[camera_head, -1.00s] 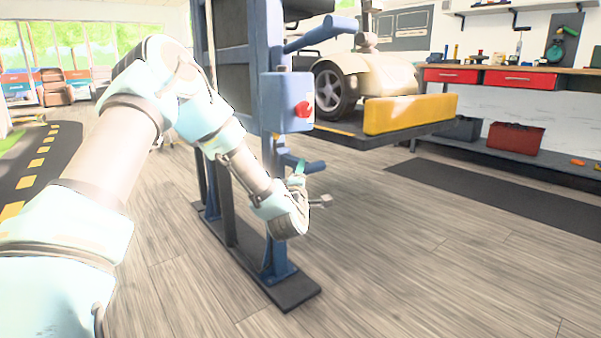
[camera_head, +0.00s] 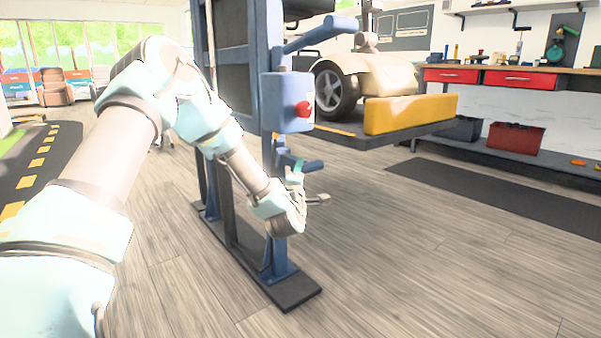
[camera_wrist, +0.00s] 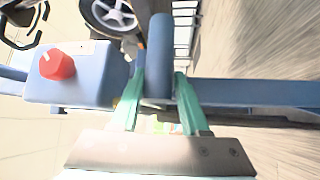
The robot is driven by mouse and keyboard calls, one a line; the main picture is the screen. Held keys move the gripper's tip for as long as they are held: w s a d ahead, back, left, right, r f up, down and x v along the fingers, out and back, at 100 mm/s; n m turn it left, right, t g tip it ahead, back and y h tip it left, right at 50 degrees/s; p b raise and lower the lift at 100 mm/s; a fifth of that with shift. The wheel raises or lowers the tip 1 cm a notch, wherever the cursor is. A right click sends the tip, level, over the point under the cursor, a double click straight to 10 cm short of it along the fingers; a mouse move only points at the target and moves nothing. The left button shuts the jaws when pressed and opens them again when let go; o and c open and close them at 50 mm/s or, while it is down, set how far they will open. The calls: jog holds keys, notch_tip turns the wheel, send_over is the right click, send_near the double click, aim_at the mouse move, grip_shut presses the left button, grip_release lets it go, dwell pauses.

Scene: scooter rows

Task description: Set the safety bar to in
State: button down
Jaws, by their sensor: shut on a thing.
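A round blue bar (camera_head: 312,166) sticks out to the right from the blue lift post, below a control box; I take it for the safety bar. In the wrist view the blue bar (camera_wrist: 160,45) lies lengthwise between the two green fingers. My gripper (camera_wrist: 158,88) is shut on it near its lower end in that view. In the head view my gripper (camera_head: 289,168) is at the post end of the bar, partly hidden by my wrist. The blue control box (camera_head: 287,102) carries a red knob (camera_head: 303,109), which also shows in the wrist view (camera_wrist: 57,64).
A cream scooter (camera_head: 380,78) stands on a raised platform with a yellow block (camera_head: 410,114) at its edge. Another blue bar (camera_head: 335,22) sticks out higher up. The post stands on a dark base (camera_head: 295,293). A workbench (camera_head: 500,72) is at right. The wooden floor in front is clear.

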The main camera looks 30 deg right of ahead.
aim_at(286, 160)
jog(key=w, duration=0.4)
jog(key=w+a+r, duration=0.1)
jog(key=w, duration=0.2)
jog(key=shift+a, duration=0.1)
jog(key=c, duration=0.5)
grip_release()
jog(key=shift+f, duration=0.3)
jog(key=p+v, duration=0.2)
jog(key=v, duration=0.8)
jog(key=shift+s+a+p, duration=0.2)
jog(key=shift+s+p, duration=0.15)
jog(key=shift+p, duration=0.05)
jog(key=shift+f, duration=0.1)
